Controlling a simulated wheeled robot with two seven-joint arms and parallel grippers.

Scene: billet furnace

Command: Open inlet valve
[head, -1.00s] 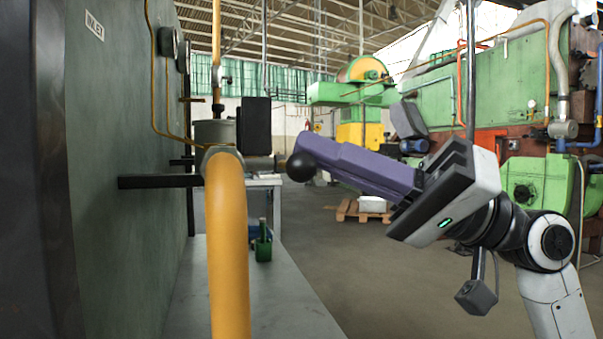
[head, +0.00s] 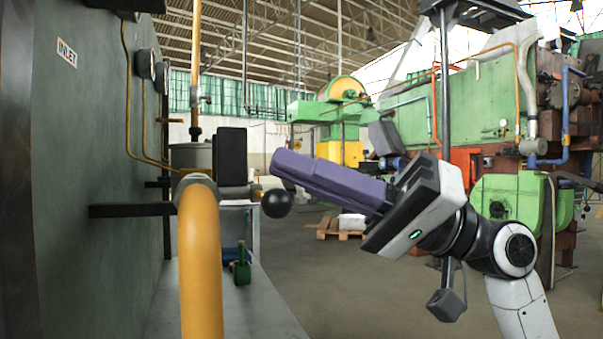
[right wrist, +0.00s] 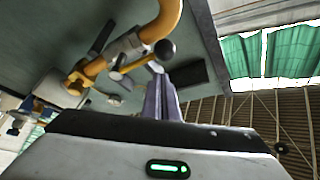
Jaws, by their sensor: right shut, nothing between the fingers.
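The inlet valve (head: 240,192) sits on the yellow pipe beside the green furnace wall, which bears an INLET label (head: 67,52). Its lever ends in a black ball knob (head: 276,204), which points out toward the right of the pipe. In the right wrist view the knob (right wrist: 165,49) and yellow lever (right wrist: 130,66) show just beyond my fingers. My right gripper (head: 277,165) has purple fingers, shut and empty. In the head view its tips are just above the knob; I cannot tell whether they touch it. My left gripper is out of view.
The yellow pipe (head: 200,270) rises in front of the valve. A black box (head: 231,156) stands just above the lever. A dark bar (head: 130,210) juts from the wall. Floor to the right is open.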

